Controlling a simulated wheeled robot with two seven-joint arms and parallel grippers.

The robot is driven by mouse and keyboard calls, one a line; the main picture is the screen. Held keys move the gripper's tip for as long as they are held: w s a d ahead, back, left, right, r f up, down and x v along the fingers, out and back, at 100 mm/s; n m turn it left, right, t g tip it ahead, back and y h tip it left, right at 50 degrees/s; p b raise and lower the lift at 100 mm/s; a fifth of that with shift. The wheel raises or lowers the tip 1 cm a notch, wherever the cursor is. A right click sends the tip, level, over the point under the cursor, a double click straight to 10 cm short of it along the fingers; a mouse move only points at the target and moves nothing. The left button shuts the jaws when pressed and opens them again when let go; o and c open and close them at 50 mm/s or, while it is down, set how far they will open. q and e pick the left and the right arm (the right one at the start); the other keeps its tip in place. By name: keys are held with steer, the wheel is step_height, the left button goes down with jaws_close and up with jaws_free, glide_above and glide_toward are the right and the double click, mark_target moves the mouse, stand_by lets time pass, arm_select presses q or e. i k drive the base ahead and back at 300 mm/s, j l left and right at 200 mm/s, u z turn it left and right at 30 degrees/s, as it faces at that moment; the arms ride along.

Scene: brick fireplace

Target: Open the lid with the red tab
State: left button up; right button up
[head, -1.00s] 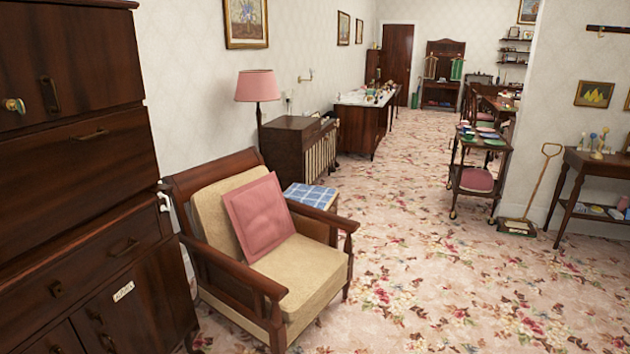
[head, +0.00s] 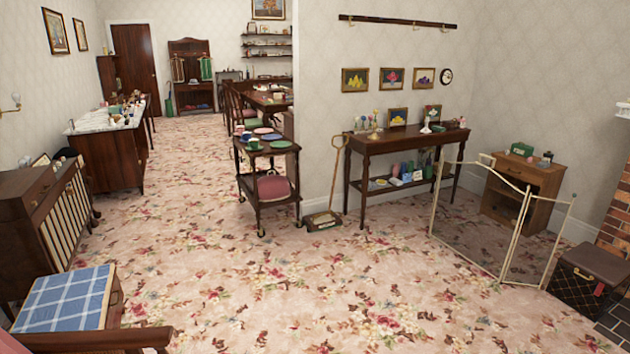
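A dark box (head: 578,289) with a diamond pattern on its front stands at the right edge of the head view. Its brown lid (head: 598,263) looks shut. A small red tab (head: 599,290) hangs at the front right of the box, below the lid. Neither of my grippers is in view.
A folding mesh screen (head: 480,222) stands left of the box. A brick fireplace (head: 616,222) is beyond it at the right edge. The flowered carpet is clear in the middle.

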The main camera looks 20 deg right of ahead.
mark_target(609, 270)
steer(key=i+l+z, duration=0.25)
steer(key=i+z, duration=0.25)
steer(key=i, duration=0.2)
steer(key=i+z, duration=0.5)
steer(key=i, duration=0.2)
steer(key=i+j+z, duration=0.35)
steer(key=i+z, duration=0.15)
steer(key=i, duration=0.15)
steer(key=i+l+z, duration=0.25)
steer(key=i+z, duration=0.2)
steer(key=i, duration=0.2)
steer(key=i+z, duration=0.5)
steer(key=i+j+z, duration=0.25)
steer(key=i+z, duration=0.2)
steer(key=i, duration=0.3)
steer(key=i+l, duration=0.15)
steer(key=i, duration=0.45)
steer(key=i+l+u, duration=0.1)
steer(key=i, duration=0.55)
